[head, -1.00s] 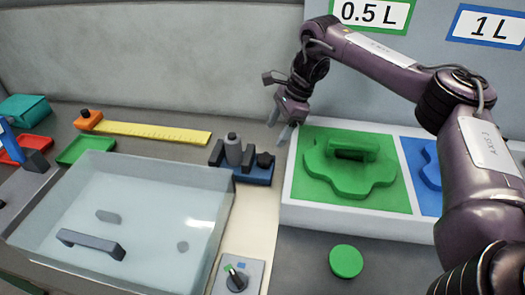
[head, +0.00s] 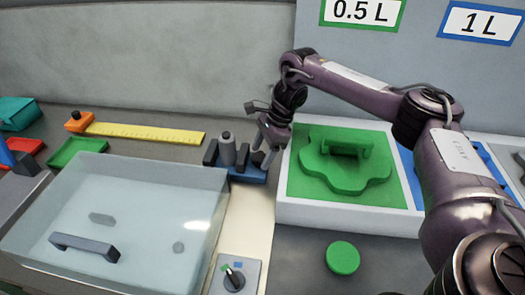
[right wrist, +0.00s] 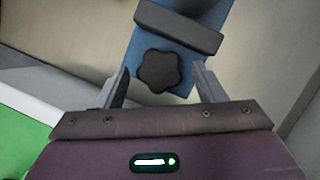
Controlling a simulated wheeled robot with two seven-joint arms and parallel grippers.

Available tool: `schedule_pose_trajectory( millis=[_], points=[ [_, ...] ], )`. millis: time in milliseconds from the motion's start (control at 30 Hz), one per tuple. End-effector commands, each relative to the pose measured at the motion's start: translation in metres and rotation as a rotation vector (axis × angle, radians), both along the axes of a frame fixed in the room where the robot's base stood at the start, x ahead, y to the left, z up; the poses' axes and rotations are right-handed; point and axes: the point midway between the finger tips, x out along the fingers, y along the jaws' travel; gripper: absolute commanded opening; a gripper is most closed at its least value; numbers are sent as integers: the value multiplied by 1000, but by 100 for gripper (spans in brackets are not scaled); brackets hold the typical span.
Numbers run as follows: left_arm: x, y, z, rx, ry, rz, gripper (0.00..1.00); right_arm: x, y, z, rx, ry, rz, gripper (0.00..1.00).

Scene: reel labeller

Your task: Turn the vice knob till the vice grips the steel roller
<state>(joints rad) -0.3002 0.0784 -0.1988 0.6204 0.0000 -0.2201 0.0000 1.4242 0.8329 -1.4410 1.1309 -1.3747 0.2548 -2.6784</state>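The vice has a blue base (head: 246,175) and dark jaws, and stands behind the clear lidded box in the head view. The grey steel roller (head: 227,150) stands upright between the jaws; I cannot tell whether they touch it. The dark lobed vice knob (right wrist: 161,72) shows in the right wrist view, at the end of the blue base beside a grey jaw (right wrist: 178,27). My right gripper (head: 264,158) is open at the knob's end of the vice. In the right wrist view its fingers (right wrist: 161,76) lie on either side of the knob, with gaps. My left gripper is out of view.
The clear box (head: 130,205) fills the front left. A white tray (head: 330,215) with a green shaped piece (head: 345,175) lies right of the vice. A dial switch (head: 234,278) and a green disc (head: 342,257) are in front. A yellow ruler (head: 145,132) lies behind.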

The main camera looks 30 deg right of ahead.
Motion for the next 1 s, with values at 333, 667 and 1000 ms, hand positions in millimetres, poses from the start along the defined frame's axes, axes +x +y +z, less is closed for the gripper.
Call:
schedule_pose_trajectory(
  millis=[333,667,1000],
  points=[
    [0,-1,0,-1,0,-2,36,0,0,0,0,0,0,21],
    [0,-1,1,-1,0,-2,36,-1,0,0,2,-1,-59,21],
    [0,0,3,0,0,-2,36,-3,1,0,2,-1,-307,21]
  ],
)
